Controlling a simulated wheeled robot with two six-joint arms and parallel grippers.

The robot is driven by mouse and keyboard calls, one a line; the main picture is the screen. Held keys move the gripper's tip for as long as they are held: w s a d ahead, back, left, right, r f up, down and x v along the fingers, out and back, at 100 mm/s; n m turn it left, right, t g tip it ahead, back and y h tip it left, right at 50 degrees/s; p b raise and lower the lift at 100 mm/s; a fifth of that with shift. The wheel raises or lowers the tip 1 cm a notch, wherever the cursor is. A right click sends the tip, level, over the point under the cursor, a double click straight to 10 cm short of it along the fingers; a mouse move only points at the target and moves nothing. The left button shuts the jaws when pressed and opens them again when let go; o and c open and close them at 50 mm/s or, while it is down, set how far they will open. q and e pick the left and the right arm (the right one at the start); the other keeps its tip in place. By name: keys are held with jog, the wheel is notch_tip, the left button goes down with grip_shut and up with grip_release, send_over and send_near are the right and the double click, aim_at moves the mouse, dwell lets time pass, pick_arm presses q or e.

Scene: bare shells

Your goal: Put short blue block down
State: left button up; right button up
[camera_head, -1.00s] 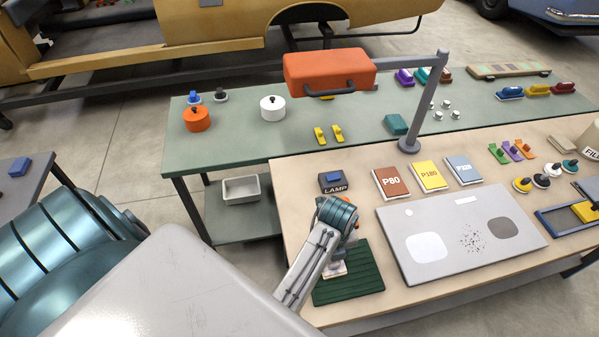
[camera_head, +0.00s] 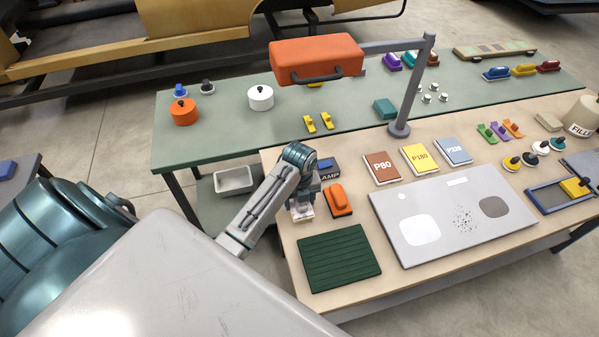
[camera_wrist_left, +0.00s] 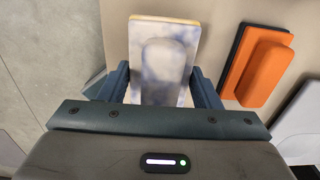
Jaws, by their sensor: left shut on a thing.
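My left gripper (camera_head: 302,208) is shut on a pale, mottled white-blue block with a raised middle and a yellowish edge (camera_wrist_left: 165,62). In the head view the gripper hides most of this block. It is over the left edge of the wooden table, left of an orange block on a dark base (camera_head: 338,200). I cannot tell whether the held block touches the table. No clearly blue block is in the jaws. My right gripper is not in view.
A ribbed green mat (camera_head: 338,258) lies in front of the gripper, bare. A large grey board (camera_head: 440,250) lies to the right. An orange lamp head (camera_head: 316,60) hangs on a grey post behind.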

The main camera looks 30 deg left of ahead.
pick_arm(q)
notch_tip(320, 180, down, 3)
jog(key=shift+f, duration=0.25)
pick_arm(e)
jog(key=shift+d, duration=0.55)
pick_arm(q)
jog(key=o, duration=1.1)
jog(key=shift+f, duration=0.1)
notch_tip(320, 180, up, 8)
jog(key=b, duration=0.3)
notch_tip(320, 180, up, 3)
jog(key=shift+r+p, duration=0.15)
jog(key=shift+p, duration=0.85)
jog(key=shift+s+r+p, duration=0.1)
jog(key=shift+r+p, duration=0.45)
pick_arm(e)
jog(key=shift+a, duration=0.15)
